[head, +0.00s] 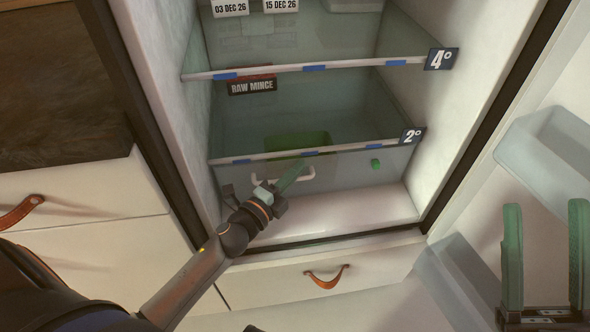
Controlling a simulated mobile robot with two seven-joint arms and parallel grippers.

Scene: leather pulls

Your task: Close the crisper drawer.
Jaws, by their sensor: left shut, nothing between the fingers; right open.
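The crisper drawer (345,171) is a clear, greyish bin at the bottom of the open fridge, below the shelf edge tagged 2°. Its front looks close to that shelf edge; I cannot tell whether a gap remains. A white handle (307,175) sits on its front, partly hidden by my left gripper. My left gripper (298,166) is shut and empty, its green fingers in front of the drawer at the handle; whether they touch is unclear. My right gripper (545,235) is open and empty at the far right, away from the drawer.
Glass shelves with white front edges (345,66) cross the fridge. A "RAW MINCE" label (252,86) hangs above. A small green block (375,164) shows at the drawer front. Door bins (555,140) stand at the right. A cabinet drawer with a leather pull (326,277) lies below.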

